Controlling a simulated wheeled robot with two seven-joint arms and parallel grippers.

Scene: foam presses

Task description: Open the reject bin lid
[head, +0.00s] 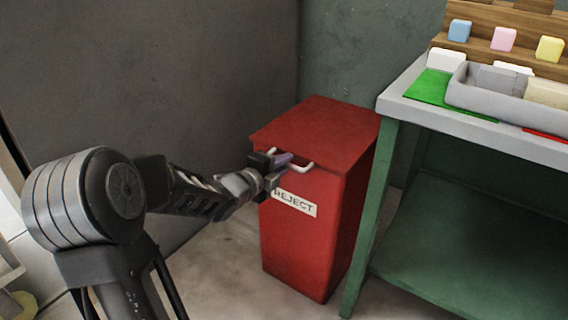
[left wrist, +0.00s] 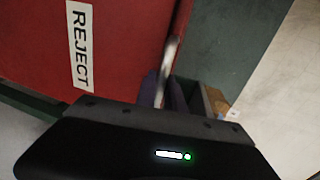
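The red reject bin (head: 306,235) stands on the floor with a white REJECT label on its front. Its red lid (head: 325,128) lies flat over the top and looks closed. A white bar handle (head: 304,168) sticks out at the lid's front edge. My left gripper (head: 284,160) is at this handle, reaching in from the left. In the left wrist view the handle (left wrist: 170,62) runs between the two purple fingers, which sit close on both sides of it and look shut on it. The REJECT label (left wrist: 79,45) shows there too. My right gripper is not in view.
A green-framed workbench (head: 372,215) stands close on the bin's right, with a grey tray (head: 470,101), a green mat (head: 428,86) and coloured blocks on a wooden rack. Walls stand behind the bin. Floor in front of the bin is clear.

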